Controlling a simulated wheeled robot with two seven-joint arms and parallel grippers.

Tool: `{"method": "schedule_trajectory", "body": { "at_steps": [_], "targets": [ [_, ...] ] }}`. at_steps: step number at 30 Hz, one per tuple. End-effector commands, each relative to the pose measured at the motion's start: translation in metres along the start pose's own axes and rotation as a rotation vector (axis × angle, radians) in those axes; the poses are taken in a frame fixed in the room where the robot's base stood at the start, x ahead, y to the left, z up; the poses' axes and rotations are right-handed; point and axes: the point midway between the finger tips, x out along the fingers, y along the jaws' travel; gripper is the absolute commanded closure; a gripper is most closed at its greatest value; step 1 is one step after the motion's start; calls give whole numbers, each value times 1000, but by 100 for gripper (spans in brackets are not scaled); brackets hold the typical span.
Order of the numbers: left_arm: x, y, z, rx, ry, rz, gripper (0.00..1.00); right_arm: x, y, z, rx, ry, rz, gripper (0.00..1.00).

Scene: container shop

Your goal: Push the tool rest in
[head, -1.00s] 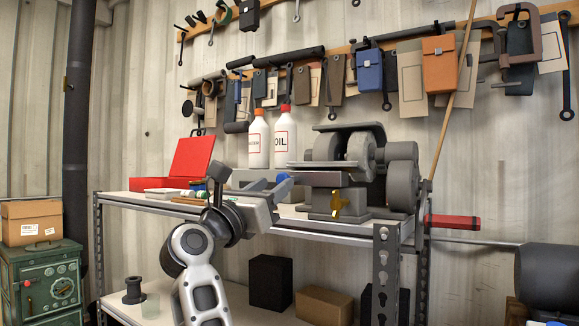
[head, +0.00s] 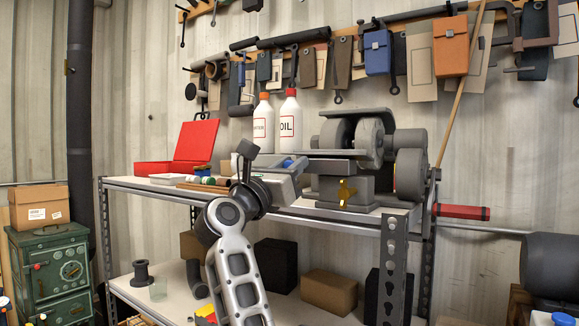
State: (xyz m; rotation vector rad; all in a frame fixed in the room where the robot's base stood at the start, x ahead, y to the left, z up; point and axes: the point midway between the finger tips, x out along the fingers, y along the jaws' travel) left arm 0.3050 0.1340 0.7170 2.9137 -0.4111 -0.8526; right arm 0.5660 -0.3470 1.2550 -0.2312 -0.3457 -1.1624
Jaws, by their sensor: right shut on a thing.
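The bench grinder (head: 372,140) stands on the right part of the shelf top. The tool rest (head: 333,168) is a flat dark plate on its front left, above a grey block with a yellow wing knob (head: 346,192). My right gripper (head: 301,165) reaches up from below and is at the left end of the tool rest, shut on it. The fingertips are small in view and partly merge with the plate's edge. My left gripper is out of view.
Two white bottles (head: 289,122) stand behind the gripper. An open red box (head: 192,145) and small items lie to the left on the shelf. The shelf's metal post (head: 394,270) stands at the front right. Tools hang on the wall above.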

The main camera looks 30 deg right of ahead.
Motion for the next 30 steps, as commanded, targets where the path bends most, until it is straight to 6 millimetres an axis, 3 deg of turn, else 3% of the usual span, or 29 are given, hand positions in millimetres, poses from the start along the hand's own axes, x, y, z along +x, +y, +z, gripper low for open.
{"method": "schedule_trajectory", "body": {
  "at_steps": [7, 15, 16, 17, 26, 30],
  "targets": [
    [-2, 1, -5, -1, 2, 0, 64, 30, -1, -10, -1, -1, -2, 100],
    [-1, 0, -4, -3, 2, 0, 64, 32, -1, -12, 1, -2, -1, 100],
    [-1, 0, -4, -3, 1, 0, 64, 32, -1, -12, 1, -2, -1, 67],
    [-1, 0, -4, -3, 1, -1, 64, 32, -1, -12, 1, -2, -1, 58],
    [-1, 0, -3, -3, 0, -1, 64, 30, 0, -12, 0, -1, 0, 56],
    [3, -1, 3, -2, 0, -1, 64, 18, 1, -14, 2, 0, 3, 56]
  ]
}}
